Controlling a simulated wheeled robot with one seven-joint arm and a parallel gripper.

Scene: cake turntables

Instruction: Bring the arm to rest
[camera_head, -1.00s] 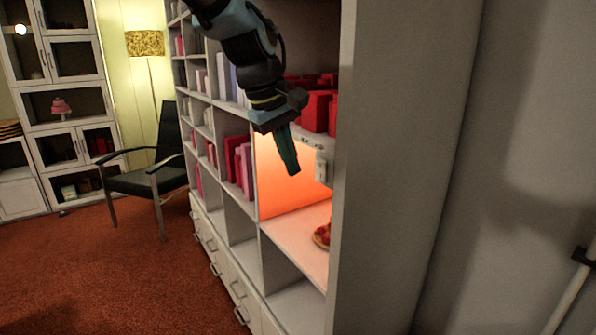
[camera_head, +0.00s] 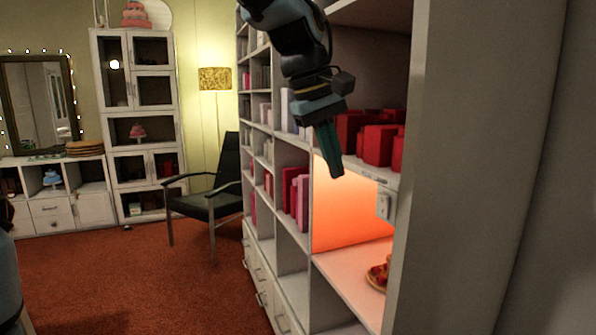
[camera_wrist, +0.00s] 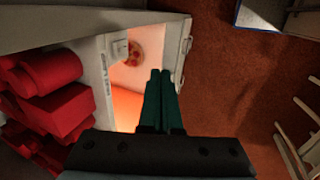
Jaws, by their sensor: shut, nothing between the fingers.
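My gripper (camera_head: 328,150) hangs from my raised arm in front of the white shelf unit (camera_head: 452,170), with its green fingers pointing down. In the wrist view my gripper (camera_wrist: 160,80) shows its two fingers side by side and closed, with nothing held between them. It appears beside the lit compartment (camera_head: 345,215), apart from the shelf as far as I can tell.
Red boxes (camera_head: 376,142) stand on the shelf above the lit compartment. A round plate with reddish food (camera_head: 378,275) sits inside it. A small white device (camera_head: 384,204) is on the shelf edge. A black armchair (camera_head: 210,200) stands left on open red carpet (camera_head: 170,280).

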